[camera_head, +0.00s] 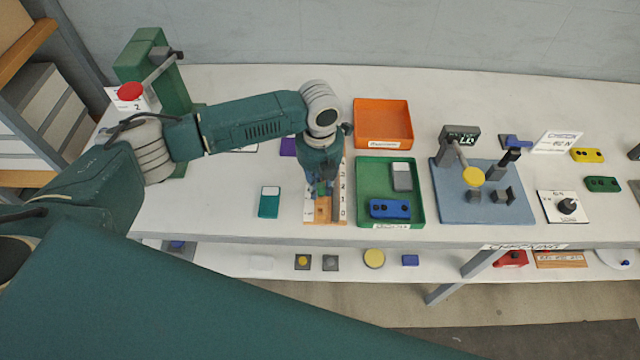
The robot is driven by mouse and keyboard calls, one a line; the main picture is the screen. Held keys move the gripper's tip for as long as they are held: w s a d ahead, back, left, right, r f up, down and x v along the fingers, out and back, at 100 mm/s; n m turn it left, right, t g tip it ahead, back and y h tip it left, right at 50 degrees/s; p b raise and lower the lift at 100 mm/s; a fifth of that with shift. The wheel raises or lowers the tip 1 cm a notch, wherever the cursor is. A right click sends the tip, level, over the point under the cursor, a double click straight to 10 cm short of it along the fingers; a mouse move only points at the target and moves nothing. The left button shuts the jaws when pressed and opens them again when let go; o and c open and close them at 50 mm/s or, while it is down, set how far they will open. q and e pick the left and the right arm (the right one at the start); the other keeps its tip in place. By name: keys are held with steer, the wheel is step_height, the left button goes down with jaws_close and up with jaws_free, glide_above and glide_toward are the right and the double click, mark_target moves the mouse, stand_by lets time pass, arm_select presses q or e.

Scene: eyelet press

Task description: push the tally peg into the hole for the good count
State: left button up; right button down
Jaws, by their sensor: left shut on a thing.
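The tally board (324,216) lies on the white table, left of the green tray. It has a tan face and a white strip of numbers (343,200) along its right side. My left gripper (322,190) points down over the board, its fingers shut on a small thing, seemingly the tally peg. The peg itself is hidden by the fingers, and so are most of the holes. I cannot tell whether the peg touches the board or is in a hole. My right gripper is not in view.
The green tray (418,218) holds a blue part (390,209) and a grey-white part (402,176). The orange tray (383,120) stands behind it. A teal-and-white block (269,202) lies left of the board. A blue plate with a gauge (460,136) stands to the right.

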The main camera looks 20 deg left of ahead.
mark_target(320, 185)
arm_select(q)
steer(key=shift+f, duration=0.4)
steer(key=o, duration=1)
steer(key=shift+r, duration=0.1)
steer(key=shift+r+p, duration=2.35)
steer(key=shift+r, duration=0.15)
steer(key=shift+f, duration=0.1)
